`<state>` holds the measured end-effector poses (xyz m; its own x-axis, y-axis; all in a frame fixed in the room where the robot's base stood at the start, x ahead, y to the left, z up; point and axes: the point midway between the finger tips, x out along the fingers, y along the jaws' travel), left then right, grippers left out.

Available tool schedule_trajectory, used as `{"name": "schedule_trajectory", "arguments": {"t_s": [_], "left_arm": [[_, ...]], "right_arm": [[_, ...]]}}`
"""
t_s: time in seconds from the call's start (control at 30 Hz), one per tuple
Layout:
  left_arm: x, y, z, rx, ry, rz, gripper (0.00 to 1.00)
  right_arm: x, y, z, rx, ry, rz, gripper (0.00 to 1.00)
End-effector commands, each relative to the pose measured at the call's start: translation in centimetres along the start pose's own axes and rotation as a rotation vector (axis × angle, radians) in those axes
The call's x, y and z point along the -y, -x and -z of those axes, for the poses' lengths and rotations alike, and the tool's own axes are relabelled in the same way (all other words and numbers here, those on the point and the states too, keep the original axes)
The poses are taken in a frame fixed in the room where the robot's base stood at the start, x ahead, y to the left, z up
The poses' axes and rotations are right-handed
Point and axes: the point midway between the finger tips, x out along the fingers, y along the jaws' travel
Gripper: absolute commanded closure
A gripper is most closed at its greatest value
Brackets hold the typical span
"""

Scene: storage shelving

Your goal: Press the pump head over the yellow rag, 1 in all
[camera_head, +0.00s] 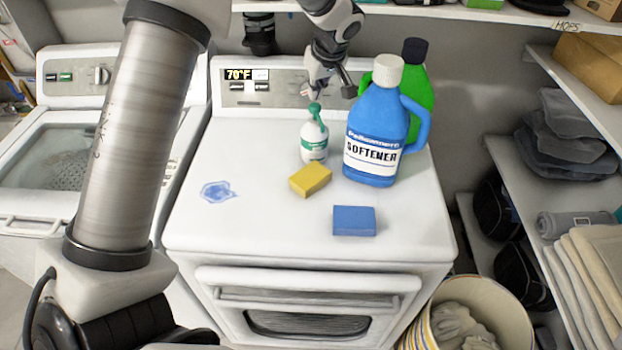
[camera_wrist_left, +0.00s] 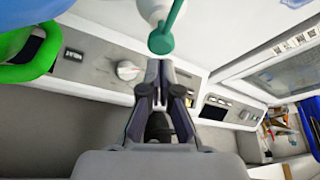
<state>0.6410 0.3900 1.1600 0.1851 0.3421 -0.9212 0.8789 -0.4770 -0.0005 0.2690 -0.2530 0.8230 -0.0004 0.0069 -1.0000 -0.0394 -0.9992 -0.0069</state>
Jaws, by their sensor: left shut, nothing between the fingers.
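A white pump bottle (camera_head: 314,143) with a green pump head (camera_head: 315,110) stands upright on the white machine top. The yellow rag (camera_head: 310,180), a small block-like pad, lies just in front of the bottle's base. My left gripper (camera_head: 322,80) is above and behind the pump head, shut and empty. In the left wrist view the shut fingertips (camera_wrist_left: 168,68) are close to the green pump head (camera_wrist_left: 165,38); whether they touch it I cannot tell. The bottle's lower body is out of that view. My right gripper is in neither view.
A blue softener jug (camera_head: 373,125) and a green jug (camera_head: 418,80) stand close to the right of the bottle. A blue pad (camera_head: 354,221) lies in front, and a blue spill (camera_head: 217,191) is at left. The machine's front left top is clear.

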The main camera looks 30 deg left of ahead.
Motion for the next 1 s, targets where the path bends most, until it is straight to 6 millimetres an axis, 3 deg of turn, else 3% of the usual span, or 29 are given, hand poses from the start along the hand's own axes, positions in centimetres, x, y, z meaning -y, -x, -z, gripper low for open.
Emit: {"name": "schedule_trajectory", "arguments": {"t_s": [1.0], "left_arm": [[0.0,-2.8,-1.2,0.001,0.0,0.001,1.0]], "right_arm": [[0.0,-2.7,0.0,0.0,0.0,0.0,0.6]]}}
